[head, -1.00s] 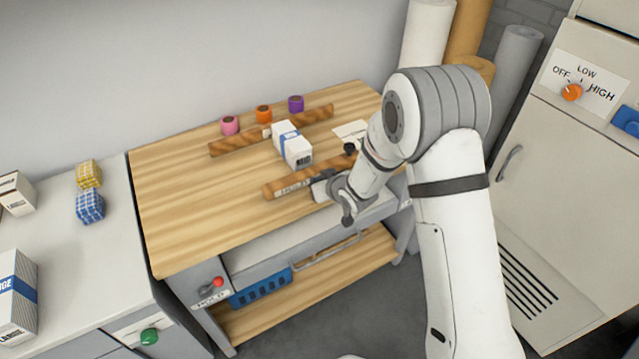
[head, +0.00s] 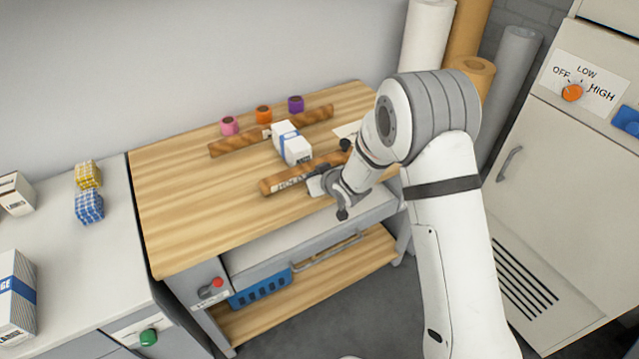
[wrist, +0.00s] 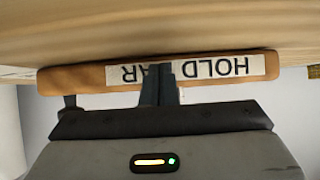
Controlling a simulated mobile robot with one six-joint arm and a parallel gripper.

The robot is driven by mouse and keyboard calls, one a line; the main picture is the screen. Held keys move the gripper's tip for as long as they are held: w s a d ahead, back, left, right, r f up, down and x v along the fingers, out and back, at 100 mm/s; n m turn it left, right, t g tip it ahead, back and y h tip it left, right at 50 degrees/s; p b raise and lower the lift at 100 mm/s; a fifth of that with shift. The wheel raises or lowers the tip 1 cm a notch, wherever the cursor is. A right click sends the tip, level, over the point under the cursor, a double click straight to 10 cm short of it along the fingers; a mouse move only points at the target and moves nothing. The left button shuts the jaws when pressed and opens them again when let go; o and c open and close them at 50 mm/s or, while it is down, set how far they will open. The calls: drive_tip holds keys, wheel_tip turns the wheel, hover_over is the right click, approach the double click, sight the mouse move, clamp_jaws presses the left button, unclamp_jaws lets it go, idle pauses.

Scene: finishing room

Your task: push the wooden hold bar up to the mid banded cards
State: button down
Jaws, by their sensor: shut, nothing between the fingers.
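The wooden hold bar (head: 271,187) lies on the wooden bench top, with its white label facing front. In the wrist view the bar (wrist: 90,76) spans the picture and its HOLD BAR label appears upside down. The mid banded cards (head: 291,143), a white pack with a blue band, lie just behind the bar. I cannot tell whether bar and pack touch. My gripper (head: 317,184) is at the bar's front face. In the wrist view its shut fingers (wrist: 163,72) overlap the label near the middle of the bar and hold nothing.
A second wooden bar (head: 235,146) lies behind the cards. Pink (head: 229,125), orange (head: 264,114) and purple (head: 296,104) rolls stand at the back. The bench's left side (head: 190,215) is clear. A red-knobbed lever (head: 217,283) is at the front.

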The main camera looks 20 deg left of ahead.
sight(310, 170)
drive_tip(key=shift+a, duration=0.1)
drive_tip(key=shift+w+a, duration=1.15)
drive_tip(key=shift+a, duration=0.1)
drive_tip(key=shift+p+v, duration=0.35)
drive_tip(key=shift+v, duration=2.65)
drive_tip(key=shift+f, duration=0.15)
drive_tip(key=s+d+r+m+h, duration=0.1)
drive_tip(key=d+r+m+h, duration=0.1)
drive_tip(key=d+r, duration=0.45)
drive_tip(key=s+d+r+m+h, duration=0.2)
drive_tip(key=d+r+h, duration=0.1)
drive_tip(key=d, duration=0.7)
drive_tip(key=s+d+r+m+h, duration=0.1)
drive_tip(key=d+r+h, duration=0.1)
drive_tip(key=d+r, duration=0.5)
drive_tip(key=s+d+r+m+g, duration=0.1)
drive_tip(key=s+d+m+g, duration=0.1)
drive_tip(key=s+d, duration=0.5)
drive_tip(key=s+d+r+m+g+h, duration=0.1)
drive_tip(key=s+d, duration=0.7)
drive_tip(key=s, duration=0.8)
drive_tip(key=shift+s+r+m+g+h, duration=0.3)
drive_tip(key=shift+r+m+g, duration=0.35)
drive_tip(key=shift+m, duration=0.35)
drive_tip(key=shift+d, duration=0.1)
